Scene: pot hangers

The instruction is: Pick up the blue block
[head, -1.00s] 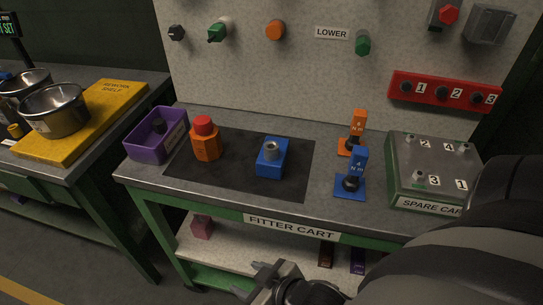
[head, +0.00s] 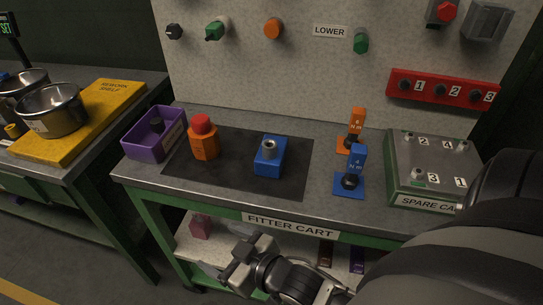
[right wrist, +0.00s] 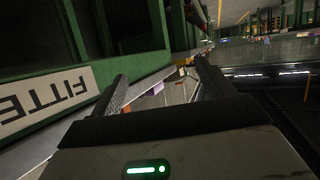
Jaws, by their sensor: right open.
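The blue block (head: 269,158) stands on the dark mat on the cart top in the head view, with a grey metal ring-like piece (head: 269,146) on its top. My right gripper (head: 226,277) is in front of the cart, below the level of its top, left of and lower than the label, and apart from the block. In the right wrist view the two fingers (right wrist: 158,88) are spread with nothing between them. The block cannot be made out in that view. My left gripper is not in view.
An orange hexagonal piece with a red top (head: 204,138) stands left of the block, beside a purple bin (head: 140,148). Blue (head: 356,172) and orange (head: 355,132) tagged stands and a spare box (head: 425,170) are to the right. The cart's front edge (head: 200,204) lies between gripper and block.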

